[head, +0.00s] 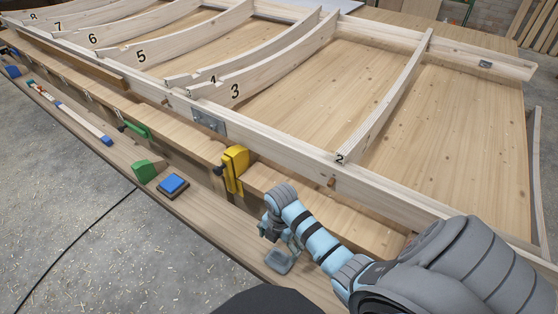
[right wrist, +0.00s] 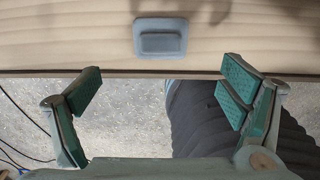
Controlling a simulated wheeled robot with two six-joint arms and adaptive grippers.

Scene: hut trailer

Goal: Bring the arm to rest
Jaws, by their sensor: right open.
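My right arm comes in from the lower right in the head view and bends down at the wrist. My right gripper (head: 277,236) hangs over the front ledge. In the right wrist view, the right gripper (right wrist: 164,84) has its two green-padded fingers wide apart, with nothing between them. A grey-blue block (head: 279,262) lies on the ledge just below the gripper in the head view. The block also shows beyond the fingertips in the right wrist view (right wrist: 160,38), apart from them. My left gripper is not in view.
A wooden frame with numbered curved ribs (head: 286,64) fills the bench behind the ledge (head: 215,220). A yellow clamp (head: 235,168), a blue pad (head: 173,185) and a green block (head: 145,171) are left of my arm. Bare floor (head: 60,215) lies in front, with a black cable.

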